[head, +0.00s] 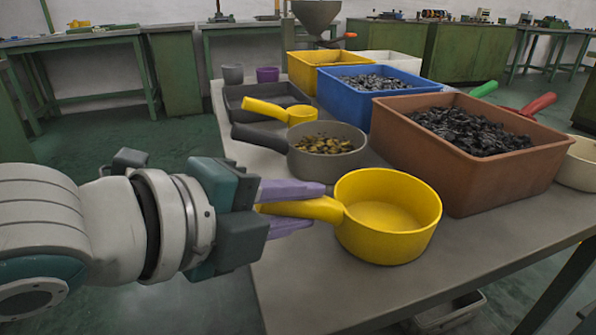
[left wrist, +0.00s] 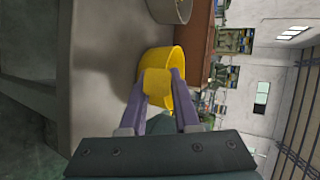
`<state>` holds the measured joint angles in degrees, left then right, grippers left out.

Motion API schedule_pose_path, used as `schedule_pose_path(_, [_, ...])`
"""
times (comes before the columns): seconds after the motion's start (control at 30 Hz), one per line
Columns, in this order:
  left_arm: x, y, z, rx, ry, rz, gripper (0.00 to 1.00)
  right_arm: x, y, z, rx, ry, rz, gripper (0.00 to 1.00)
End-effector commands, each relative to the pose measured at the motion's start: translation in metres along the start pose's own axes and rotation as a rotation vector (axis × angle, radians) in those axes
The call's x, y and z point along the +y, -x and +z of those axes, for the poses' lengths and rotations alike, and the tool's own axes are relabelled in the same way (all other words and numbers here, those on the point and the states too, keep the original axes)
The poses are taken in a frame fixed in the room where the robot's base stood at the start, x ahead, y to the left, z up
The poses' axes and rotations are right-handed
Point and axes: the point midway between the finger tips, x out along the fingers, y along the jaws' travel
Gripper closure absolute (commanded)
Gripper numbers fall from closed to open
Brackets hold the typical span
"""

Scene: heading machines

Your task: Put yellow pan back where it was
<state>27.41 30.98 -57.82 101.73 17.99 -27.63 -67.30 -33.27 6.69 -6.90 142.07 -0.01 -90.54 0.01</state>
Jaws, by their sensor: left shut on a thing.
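The large yellow pan (head: 400,232) is upright and empty at the front of the grey table (head: 300,285). Its handle points left towards my left gripper (head: 290,206). The purple fingers of my left gripper are shut on this handle, one on each side. In the left wrist view the yellow pan (left wrist: 157,60) lies beyond the fingers, with its handle between the tips of my left gripper (left wrist: 161,85). Whether the pan's base touches the table I cannot tell. My right gripper is not in view.
A brown crate (head: 452,178) of dark parts stands close behind the pan. A grey pan (head: 300,160) with brass-coloured parts and a small yellow pan (head: 301,114) are further back. A blue crate (head: 345,105) stands behind them. The table's front left is clear.

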Motion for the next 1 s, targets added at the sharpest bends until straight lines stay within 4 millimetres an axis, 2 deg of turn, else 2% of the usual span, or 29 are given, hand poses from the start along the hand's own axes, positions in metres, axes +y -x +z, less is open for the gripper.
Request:
schedule_pose_path(0.17, [0.0, -0.001, 0.0, 0.0, 0.0, -0.002, 1.0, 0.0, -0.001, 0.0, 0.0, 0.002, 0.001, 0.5])
schedule_pose_path(0.2, [0.002, -0.001, 0.0, 0.0, 0.0, 0.001, 0.69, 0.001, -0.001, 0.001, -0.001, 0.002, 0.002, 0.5])
schedule_pose_path(0.47, [0.001, -0.001, 0.0, 0.0, 0.0, 0.0, 0.4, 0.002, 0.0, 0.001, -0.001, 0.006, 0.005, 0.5])
schedule_pose_path(0.77, [-0.003, 0.002, 0.0, 0.0, 0.0, -0.001, 0.4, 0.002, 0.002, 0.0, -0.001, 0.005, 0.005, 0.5])
schedule_pose_path(0.87, [-0.002, 0.014, 0.001, 0.0, 0.001, 0.002, 0.4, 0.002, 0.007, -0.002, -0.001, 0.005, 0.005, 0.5])
schedule_pose_path(1.0, [-0.002, 0.044, 0.001, -0.001, 0.0, 0.005, 0.4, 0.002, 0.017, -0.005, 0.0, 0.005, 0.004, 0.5])
